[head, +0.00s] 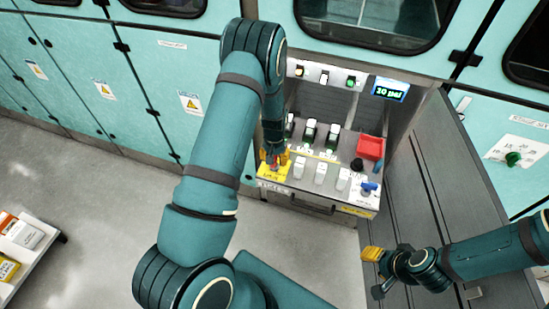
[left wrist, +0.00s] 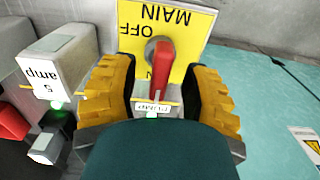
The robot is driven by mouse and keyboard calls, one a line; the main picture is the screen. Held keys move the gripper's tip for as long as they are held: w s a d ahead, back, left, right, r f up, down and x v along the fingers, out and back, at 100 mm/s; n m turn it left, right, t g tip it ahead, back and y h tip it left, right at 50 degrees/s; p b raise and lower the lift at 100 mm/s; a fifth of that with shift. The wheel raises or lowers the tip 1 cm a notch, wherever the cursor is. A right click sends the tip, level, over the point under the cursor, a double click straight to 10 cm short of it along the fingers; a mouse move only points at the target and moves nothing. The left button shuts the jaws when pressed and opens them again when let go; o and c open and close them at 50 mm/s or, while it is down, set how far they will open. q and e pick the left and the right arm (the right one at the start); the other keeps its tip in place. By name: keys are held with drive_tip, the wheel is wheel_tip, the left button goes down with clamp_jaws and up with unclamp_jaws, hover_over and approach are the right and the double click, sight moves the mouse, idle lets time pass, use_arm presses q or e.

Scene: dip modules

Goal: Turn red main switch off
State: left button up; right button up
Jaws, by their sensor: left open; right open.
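The red main switch (left wrist: 160,68) is a red lever on a round grey hub, mounted on a yellow plate (left wrist: 192,22) marked MAIN and OFF. In the left wrist view the text is upside down, and the lever points away from OFF, toward a partly covered label ending in N. My left gripper (left wrist: 161,76) is open, its yellow fingers on either side of the lever with visible gaps. In the head view my left gripper (head: 272,158) is over the panel's left front corner, by the yellow plate (head: 272,176). My right gripper (head: 373,255) is open and empty, right of the panel.
Several white modules (head: 321,172) and black-and-green switches stand right of the main switch. A grey open door (head: 440,180) borders the panel. A white shelf (head: 28,262) stands at lower left.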

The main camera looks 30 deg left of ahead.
use_arm(q)
clamp_jaws()
idle(0.5)
drive_tip(key=m+b, duration=0.1)
drive_tip(key=m, duration=0.2)
drive_tip(key=shift+f+m+b, duration=0.15)
drive_tip(key=shift+m+b, duration=0.15)
drive_tip(key=shift+m, duration=0.1)
drive_tip(key=m+b, duration=0.1)
drive_tip(key=m, duration=0.4)
drive_tip(key=shift+s+m, duration=0.1)
drive_tip(key=shift+m, duration=0.2)
drive_tip(key=m, duration=0.4)
drive_tip(key=shift+b, duration=0.4)
drive_tip(key=shift+m, duration=2.2)
